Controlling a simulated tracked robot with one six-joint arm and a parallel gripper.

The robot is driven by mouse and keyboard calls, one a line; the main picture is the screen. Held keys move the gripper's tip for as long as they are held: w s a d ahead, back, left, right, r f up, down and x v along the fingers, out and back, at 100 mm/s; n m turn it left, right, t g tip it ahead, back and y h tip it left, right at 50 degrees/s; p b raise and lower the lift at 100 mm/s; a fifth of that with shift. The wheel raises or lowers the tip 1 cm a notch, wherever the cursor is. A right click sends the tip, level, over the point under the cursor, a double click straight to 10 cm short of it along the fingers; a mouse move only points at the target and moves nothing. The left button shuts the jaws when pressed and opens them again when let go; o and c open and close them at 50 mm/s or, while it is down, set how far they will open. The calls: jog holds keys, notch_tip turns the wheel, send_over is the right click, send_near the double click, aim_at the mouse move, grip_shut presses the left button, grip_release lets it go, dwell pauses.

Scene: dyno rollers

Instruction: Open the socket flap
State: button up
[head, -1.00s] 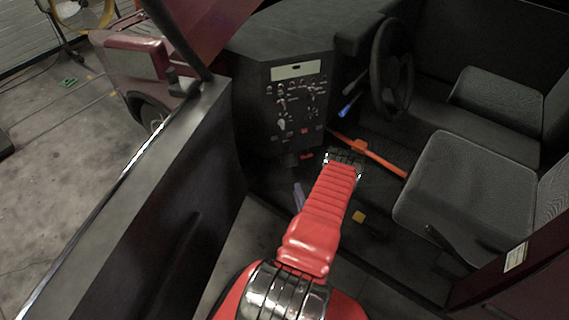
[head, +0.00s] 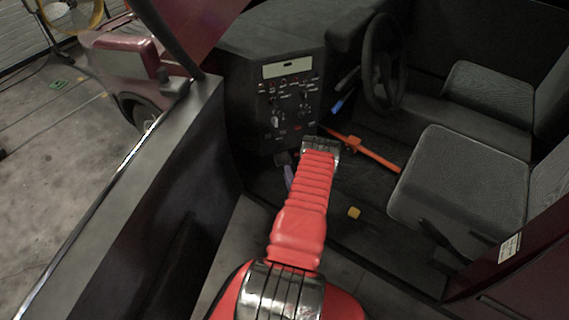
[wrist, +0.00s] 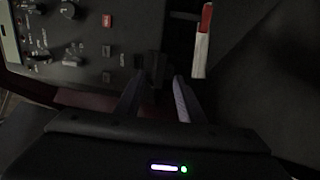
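A dark control panel (head: 292,100) with knobs and switches stands in the vehicle's cab; it also fills the upper left of the wrist view (wrist: 85,62). A small dark block (wrist: 155,66) stands out beside the panel's edge in the wrist view. It may be the socket flap, but it is too dark to tell. My gripper (wrist: 158,80) is open, with its two fingers apart and their tips close to the block, one on each side. Contact cannot be made out. In the head view my red arm hides most of the gripper; a pale finger (head: 289,177) shows below the panel.
An orange lever (head: 362,149) lies right of my arm; a red-tipped white handle (wrist: 202,42) shows in the wrist view. The steering wheel (head: 384,62) and grey seat (head: 462,180) are to the right. The open door (head: 150,215) borders the left side.

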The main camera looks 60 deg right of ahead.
aim_at(283, 161)
jog(key=x, duration=0.5)
jog(key=shift+r+x, duration=0.2)
jog(key=shift+x, duration=0.75)
jog(key=shift+o, duration=1.4)
jog(key=shift+s+a+f, duration=0.15)
jog(key=shift+f, duration=0.15)
grip_shut()
